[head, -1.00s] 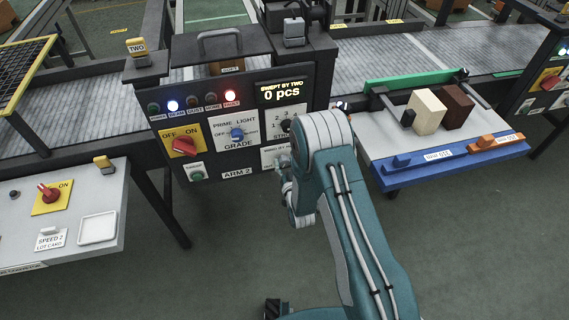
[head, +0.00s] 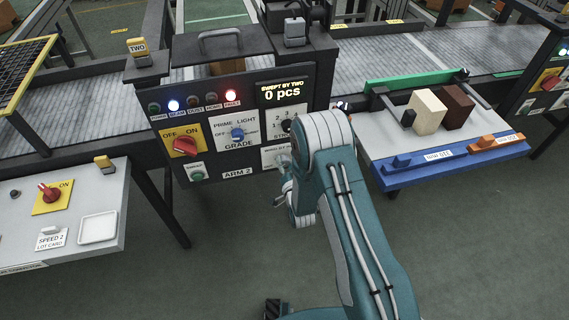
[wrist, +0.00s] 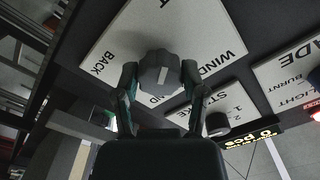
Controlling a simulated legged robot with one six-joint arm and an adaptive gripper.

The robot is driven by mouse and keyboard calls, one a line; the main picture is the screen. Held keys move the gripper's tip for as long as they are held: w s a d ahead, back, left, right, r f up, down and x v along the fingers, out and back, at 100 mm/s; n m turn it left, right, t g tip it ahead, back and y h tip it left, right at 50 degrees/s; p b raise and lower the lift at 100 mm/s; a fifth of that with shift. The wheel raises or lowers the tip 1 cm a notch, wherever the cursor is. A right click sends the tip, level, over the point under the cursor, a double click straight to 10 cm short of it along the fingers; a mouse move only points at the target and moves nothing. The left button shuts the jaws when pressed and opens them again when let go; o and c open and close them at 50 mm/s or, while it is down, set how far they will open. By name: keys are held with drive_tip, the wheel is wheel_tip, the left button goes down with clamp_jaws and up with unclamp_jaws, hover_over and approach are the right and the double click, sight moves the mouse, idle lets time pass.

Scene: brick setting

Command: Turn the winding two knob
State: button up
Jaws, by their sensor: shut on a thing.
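The winding knob (wrist: 161,72) is a grey round knob with a pale pointer mark, on a white plate (wrist: 204,37) lettered "WIND" and "BACK" in the wrist view. My gripper (wrist: 160,84) has one finger on each side of the knob and is shut on it. In the head view, the plate (head: 270,158) shows low on the right of the dark ARM 2 panel, partly covered by my arm. My gripper (head: 284,182) is in front of that panel corner. The knob is hidden there.
A STROKE selector (wrist: 217,123) sits beside the plate. A blue-edged tray table (head: 450,165) stands close on the right.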

drive_tip(key=shift+w, duration=0.1)
drive_tip(key=o, duration=1.1)
drive_tip(key=v, duration=1.2)
